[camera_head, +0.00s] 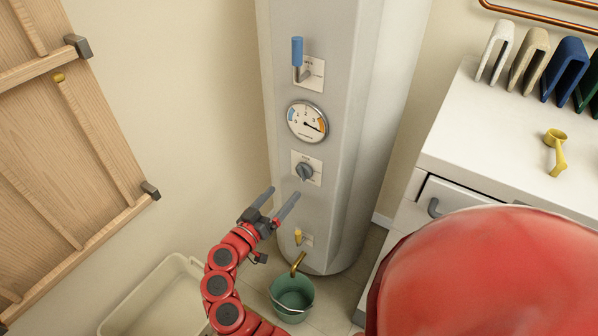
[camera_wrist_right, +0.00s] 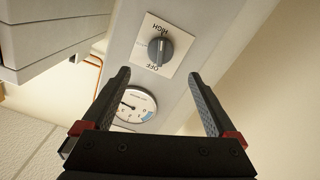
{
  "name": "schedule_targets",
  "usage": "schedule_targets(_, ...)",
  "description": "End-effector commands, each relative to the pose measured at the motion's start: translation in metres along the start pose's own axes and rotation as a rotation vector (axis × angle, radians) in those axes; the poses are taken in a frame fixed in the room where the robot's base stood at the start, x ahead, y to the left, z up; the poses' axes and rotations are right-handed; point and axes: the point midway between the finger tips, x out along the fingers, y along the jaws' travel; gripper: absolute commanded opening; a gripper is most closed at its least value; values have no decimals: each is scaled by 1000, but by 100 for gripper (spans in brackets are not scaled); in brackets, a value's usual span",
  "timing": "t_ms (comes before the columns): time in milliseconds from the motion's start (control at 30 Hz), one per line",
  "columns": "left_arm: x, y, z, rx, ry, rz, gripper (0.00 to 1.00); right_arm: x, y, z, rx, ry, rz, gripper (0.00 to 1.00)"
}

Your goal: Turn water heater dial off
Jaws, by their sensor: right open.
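The water heater dial (camera_head: 304,171) is a dark grey knob on a pale square plate on the front of the tall grey water heater (camera_head: 340,130). In the wrist view the dial (camera_wrist_right: 160,51) appears upside down, with HIGH and OFF printed on its plate. I cannot tell for certain which mark its grip points to. My right gripper (camera_head: 285,194) is just below and left of the dial in the head view, pointing up toward it. Its two fingers (camera_wrist_right: 159,76) are apart, empty and not touching the dial. My left gripper is not in view.
Above the dial are a round gauge (camera_head: 307,121) and a blue-handled lever (camera_head: 297,52). Below are a small yellow valve (camera_head: 298,238), a brass spout (camera_head: 298,264) and a green bucket (camera_head: 292,298). A white cabinet (camera_head: 450,148) stands right; a pale bin (camera_head: 150,302) sits at lower left.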

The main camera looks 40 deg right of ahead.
Motion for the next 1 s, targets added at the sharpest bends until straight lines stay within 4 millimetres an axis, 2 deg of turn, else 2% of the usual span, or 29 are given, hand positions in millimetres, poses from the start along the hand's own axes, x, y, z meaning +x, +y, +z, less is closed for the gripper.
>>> schedule_targets(33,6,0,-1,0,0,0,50,14,4,-2,0,-4,9,93)
schedule_targets(200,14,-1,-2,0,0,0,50,53,3,-2,0,-3,7,93)
schedule_targets(400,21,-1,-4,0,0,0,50,83,1,-2,1,-1,4,93)
schedule_targets(600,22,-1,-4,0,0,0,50,94,0,-1,1,1,-1,93)
schedule_targets(833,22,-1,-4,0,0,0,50,95,0,0,0,1,-1,93)
schedule_targets(867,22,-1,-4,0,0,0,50,94,0,0,0,1,-1,89)
schedule_targets(1000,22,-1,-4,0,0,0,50,94,0,0,0,1,-1,64)
